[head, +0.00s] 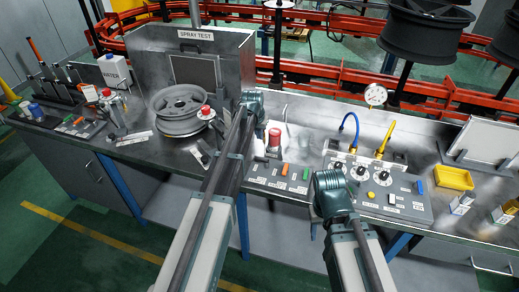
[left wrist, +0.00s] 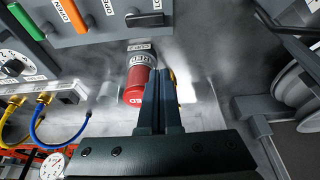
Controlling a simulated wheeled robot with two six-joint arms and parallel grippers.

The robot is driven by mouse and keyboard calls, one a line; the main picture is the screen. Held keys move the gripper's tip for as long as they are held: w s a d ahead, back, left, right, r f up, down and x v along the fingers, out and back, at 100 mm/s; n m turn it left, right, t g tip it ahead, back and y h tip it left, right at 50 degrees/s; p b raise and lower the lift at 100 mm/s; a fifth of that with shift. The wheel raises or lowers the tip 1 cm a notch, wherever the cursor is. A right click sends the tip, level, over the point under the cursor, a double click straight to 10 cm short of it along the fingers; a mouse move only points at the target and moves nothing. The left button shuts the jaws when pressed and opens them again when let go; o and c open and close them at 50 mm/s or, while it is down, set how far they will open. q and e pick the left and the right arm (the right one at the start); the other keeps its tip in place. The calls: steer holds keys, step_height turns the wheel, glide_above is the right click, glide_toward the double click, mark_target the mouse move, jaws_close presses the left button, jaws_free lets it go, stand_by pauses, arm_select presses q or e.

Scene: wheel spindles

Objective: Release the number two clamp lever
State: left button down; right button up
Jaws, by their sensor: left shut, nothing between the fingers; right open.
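A grey control panel (head: 330,190) on the bench carries an orange lever (head: 284,170) and a green lever (head: 305,173), which also show in the left wrist view as orange (left wrist: 72,15) and green (left wrist: 26,20). Small labels sit beside them; I cannot read which is number two. My left gripper (left wrist: 163,75) is shut and empty, its fingertips just beside a red-topped cylinder (left wrist: 136,88) and apart from the levers. In the head view that cylinder (head: 275,136) stands behind the panel's left end. My right gripper (head: 331,195) is over the panel's front; its fingers are hidden.
Blue (head: 349,130) and yellow (head: 385,138) hoses rise behind the panel's knobs. A wheel (head: 180,108) lies left, by the spray test box (head: 195,38). A yellow bin (head: 454,178) stands right. A red rail runs behind the bench.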

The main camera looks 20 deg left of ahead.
arm_select(q)
steer(key=b+x, duration=1)
steer(key=x, duration=0.1)
steer(key=s, duration=0.1)
steer(key=s+r, duration=0.1)
steer(key=s, duration=0.1)
steer(key=shift+s+p, duration=0.3)
steer(key=shift+p, duration=0.05)
steer(key=shift+s+a, duration=0.1)
steer(key=shift+s, duration=0.35)
steer(key=shift+w, duration=0.1)
